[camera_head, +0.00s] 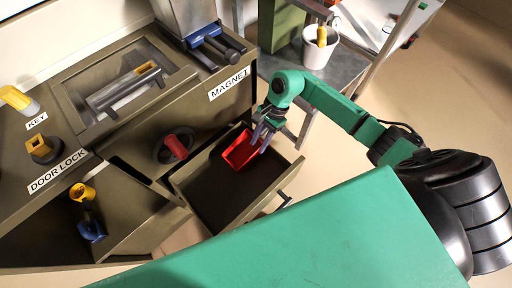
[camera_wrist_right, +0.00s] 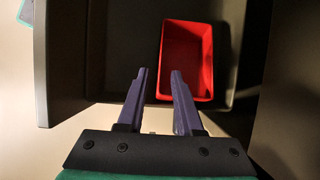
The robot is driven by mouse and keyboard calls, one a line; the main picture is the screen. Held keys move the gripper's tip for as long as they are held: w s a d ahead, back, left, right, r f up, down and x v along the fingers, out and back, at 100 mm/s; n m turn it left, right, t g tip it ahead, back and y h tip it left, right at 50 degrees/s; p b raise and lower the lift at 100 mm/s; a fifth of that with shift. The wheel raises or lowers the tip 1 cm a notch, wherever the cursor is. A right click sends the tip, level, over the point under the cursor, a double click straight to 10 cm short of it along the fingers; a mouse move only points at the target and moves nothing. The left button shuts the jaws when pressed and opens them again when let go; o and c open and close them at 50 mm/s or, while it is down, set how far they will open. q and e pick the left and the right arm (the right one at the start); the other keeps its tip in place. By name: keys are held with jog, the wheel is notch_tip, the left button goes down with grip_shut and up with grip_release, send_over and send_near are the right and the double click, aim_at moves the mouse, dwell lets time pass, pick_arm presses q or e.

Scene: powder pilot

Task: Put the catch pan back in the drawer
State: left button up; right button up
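The red catch pan (camera_head: 241,151) lies inside the open drawer (camera_head: 213,196), toward its back right part in the head view. In the right wrist view the pan (camera_wrist_right: 187,55) shows as an open, empty red tray on the drawer floor (camera_wrist_right: 118,60). My right gripper (camera_head: 262,137) is over the drawer beside the pan. My left gripper is not in view.
The cabinet has a red knob (camera_head: 176,146) beside the drawer and an open compartment with a yellow-and-blue part (camera_head: 88,212) at left. A white cup (camera_head: 319,50) stands on a grey side table (camera_head: 345,68) behind my right arm.

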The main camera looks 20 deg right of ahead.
jog(key=v, duration=0.8)
jog(key=shift+r, duration=0.15)
jog(key=shift+d, duration=0.15)
